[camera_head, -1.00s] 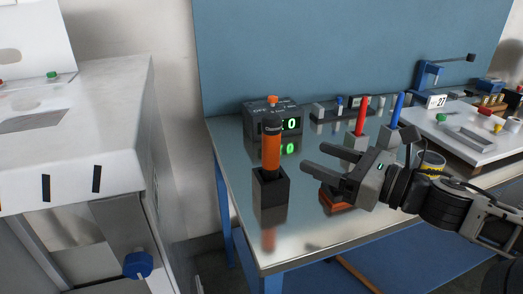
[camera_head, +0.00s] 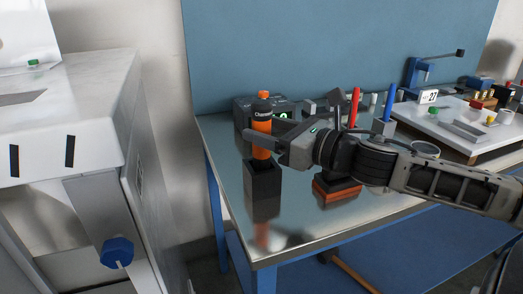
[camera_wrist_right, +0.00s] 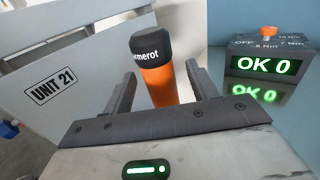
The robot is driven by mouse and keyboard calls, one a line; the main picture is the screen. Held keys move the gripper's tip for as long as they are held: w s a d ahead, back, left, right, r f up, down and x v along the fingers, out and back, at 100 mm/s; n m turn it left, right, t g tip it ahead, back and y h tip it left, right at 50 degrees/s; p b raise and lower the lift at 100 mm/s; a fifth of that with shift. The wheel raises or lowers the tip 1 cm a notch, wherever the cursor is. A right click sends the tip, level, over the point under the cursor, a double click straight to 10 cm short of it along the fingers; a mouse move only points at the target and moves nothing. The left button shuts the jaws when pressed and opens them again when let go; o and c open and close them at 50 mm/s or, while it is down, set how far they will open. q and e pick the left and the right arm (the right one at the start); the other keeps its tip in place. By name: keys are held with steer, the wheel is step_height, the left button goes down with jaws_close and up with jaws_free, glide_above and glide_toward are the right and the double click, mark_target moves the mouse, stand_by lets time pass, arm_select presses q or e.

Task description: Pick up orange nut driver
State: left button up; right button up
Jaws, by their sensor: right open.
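The orange nut driver (camera_head: 262,127) with a black cap stands upright in a black holder block (camera_head: 263,190) near the left end of the metal table. My right gripper (camera_head: 258,143) is open at the height of its orange handle, and one finger passes in front of it. In the right wrist view the nut driver (camera_wrist_right: 155,70) stands between the two spread fingers of my right gripper (camera_wrist_right: 152,88), with a gap on each side. Its lower part is hidden behind the gripper body. My left gripper is not in view.
A dark box with a green display reading "OK 0" (camera_wrist_right: 262,66) stands behind the driver. Red (camera_head: 354,105) and blue (camera_head: 390,101) drivers stand to the right. A white-topped machine (camera_head: 75,110) is at the left, across a gap from the table (camera_head: 300,236).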

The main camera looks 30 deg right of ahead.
mark_target(253, 125)
steer(key=shift+w+a, duration=0.25)
steer(key=shift+w, duration=0.3)
steer(key=shift+w+a+r, duration=0.1)
steer(key=shift+w, duration=0.4)
steer(key=shift+w+a, duration=0.3)
steer(key=shift+w, duration=0.3)
steer(key=c, duration=1.1)
